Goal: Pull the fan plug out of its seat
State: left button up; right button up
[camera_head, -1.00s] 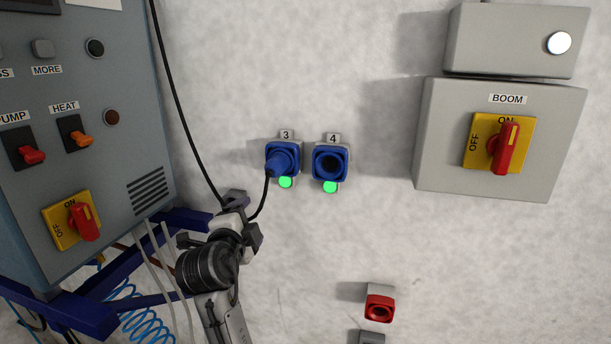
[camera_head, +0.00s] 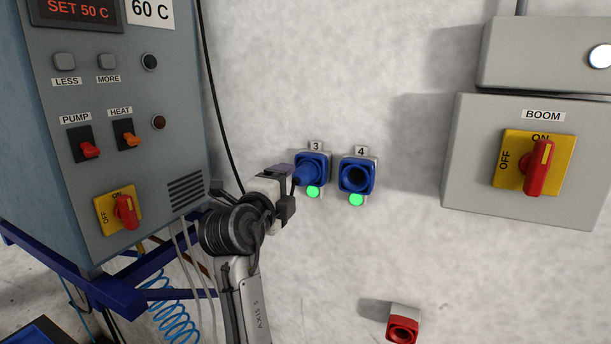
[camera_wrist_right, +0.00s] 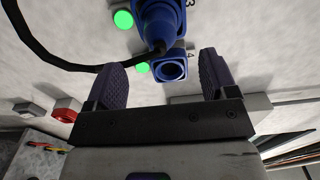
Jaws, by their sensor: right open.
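The blue fan plug (camera_head: 305,175) sits in the blue seat marked 3 (camera_head: 318,162) on the wall, with a green light (camera_head: 313,191) below it. A black cable runs from the plug. My right gripper (camera_head: 287,182) is just left of the plug in the head view. In the right wrist view the plug (camera_wrist_right: 160,28) is ahead of the two spread fingers of my right gripper (camera_wrist_right: 162,82), which hold nothing. Beside it is the empty blue socket marked 4 (camera_head: 357,177), also in the right wrist view (camera_wrist_right: 170,70). My left gripper is not in view.
A grey control cabinet (camera_head: 115,190) on a blue frame stands at the left. The BOOM switch box (camera_head: 480,180) is on the wall at the right. A red socket (camera_head: 403,329) is lower on the wall. A black cable (camera_head: 212,90) hangs left of the seats.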

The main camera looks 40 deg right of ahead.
aim_at(297, 179)
jog(key=shift+p+x, duration=0.45)
jog(key=shift+x, duration=0.3)
jog(key=p+x, duration=0.1)
jog(key=x, duration=0.2)
jog(key=shift+d+r+p, duration=0.1)
jog(key=shift+r+p, duration=0.05)
jog(key=shift+p, duration=0.2)
jog(key=shift+w+d+f+b, duration=0.1)
jog(key=shift+w+d+b, duration=0.1)
jog(key=shift+d, duration=0.2)
jog(key=shift+w+d+f+b, duration=0.15)
jog(key=shift+w+d, duration=0.05)
jog(key=shift+d, duration=0.2)
jog(key=shift+x, duration=1.25)
jog(key=shift+r, duration=0.1)
jog(key=shift+b, duration=0.3)
jog(key=shift+b, duration=0.3)
jog(key=shift+b, duration=0.35)
